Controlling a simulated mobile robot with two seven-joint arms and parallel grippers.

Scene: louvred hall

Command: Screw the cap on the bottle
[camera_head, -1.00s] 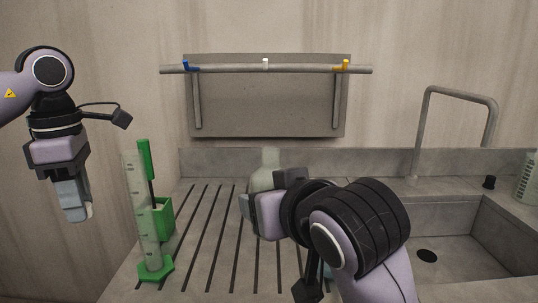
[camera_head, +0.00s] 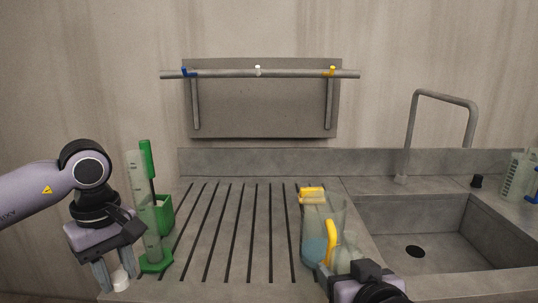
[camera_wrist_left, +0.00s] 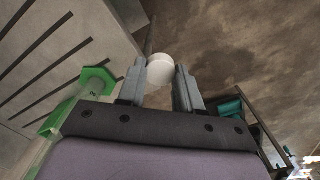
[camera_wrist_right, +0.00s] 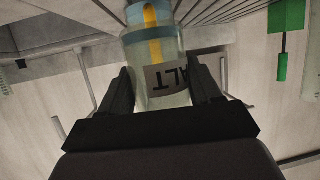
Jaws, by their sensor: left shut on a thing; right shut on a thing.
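A white cap (camera_head: 121,280) is held between the fingertips of my left gripper (camera_head: 112,281), low at the left in the head view. The cap (camera_wrist_left: 160,70) also shows between those fingers in the left wrist view. My right gripper (camera_wrist_right: 160,92) is shut on a translucent pale-green bottle (camera_wrist_right: 160,95) with a grey label reading "ALT", upside down in the right wrist view. In the head view only a pale part of the bottle (camera_head: 351,260) shows above the right gripper, at the bottom edge. The bottle and the cap are well apart.
A clear jug (camera_head: 338,207) with a yellow handle and blue contents stands beyond the bottle. A graduated cylinder (camera_head: 151,225) on a green base and a green holder (camera_head: 165,213) stand near my left gripper.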

